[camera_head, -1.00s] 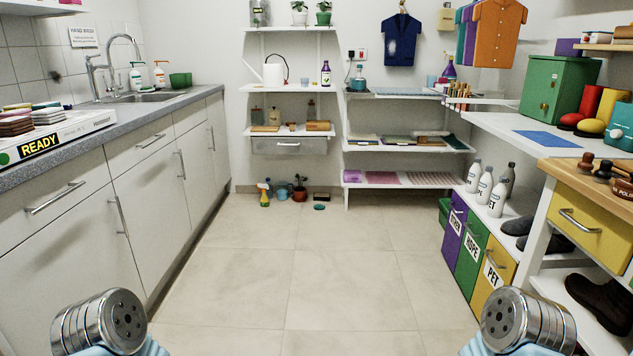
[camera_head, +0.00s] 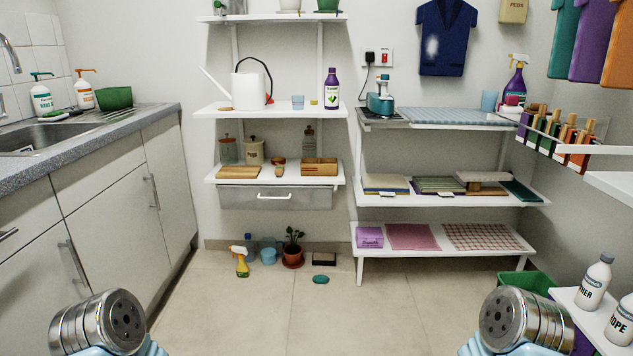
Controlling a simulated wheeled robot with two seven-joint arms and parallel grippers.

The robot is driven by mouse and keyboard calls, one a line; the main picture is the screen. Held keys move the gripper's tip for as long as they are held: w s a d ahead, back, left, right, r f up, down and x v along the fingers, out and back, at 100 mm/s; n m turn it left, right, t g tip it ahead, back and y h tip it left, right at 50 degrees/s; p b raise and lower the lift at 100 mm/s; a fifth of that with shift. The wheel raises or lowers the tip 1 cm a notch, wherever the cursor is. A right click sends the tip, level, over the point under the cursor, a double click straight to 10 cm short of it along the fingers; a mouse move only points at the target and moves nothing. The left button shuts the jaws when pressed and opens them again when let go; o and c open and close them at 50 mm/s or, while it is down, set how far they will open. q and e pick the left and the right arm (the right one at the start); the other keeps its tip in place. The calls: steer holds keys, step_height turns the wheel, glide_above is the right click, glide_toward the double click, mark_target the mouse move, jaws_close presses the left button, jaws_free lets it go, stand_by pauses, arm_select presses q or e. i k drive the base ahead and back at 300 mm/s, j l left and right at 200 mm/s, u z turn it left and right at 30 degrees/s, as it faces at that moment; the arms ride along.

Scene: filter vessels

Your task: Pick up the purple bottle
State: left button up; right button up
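A purple bottle (camera_head: 331,89) with a white label stands upright at the right end of the white wall shelf (camera_head: 215,112). A purple spray bottle (camera_head: 516,81) stands farther right, behind the rack with clothes pegs. My two arms show at the bottom left and bottom right only as round metal wrist ends. No gripper fingers are in view. Nothing touches the purple bottle.
A white watering can (camera_head: 250,89), a blue cup (camera_head: 297,102) and a small yellow item share the bottle's shelf. A yellow spray bottle (camera_head: 241,262) and a potted plant (camera_head: 292,251) stand on the floor below. A counter (camera_head: 95,150) lines the left.

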mark_target(331, 84)
steer(key=i+u, duration=0.1)
steer(key=i, duration=0.4)
steer(key=i+l+u, duration=0.1)
steer(key=i, duration=0.4)
steer(key=i+l+u, duration=0.1)
steer(key=i, duration=0.4)
steer(key=i+l+u, duration=0.1)
steer(key=i, duration=0.4)
steer(key=l, duration=0.1)
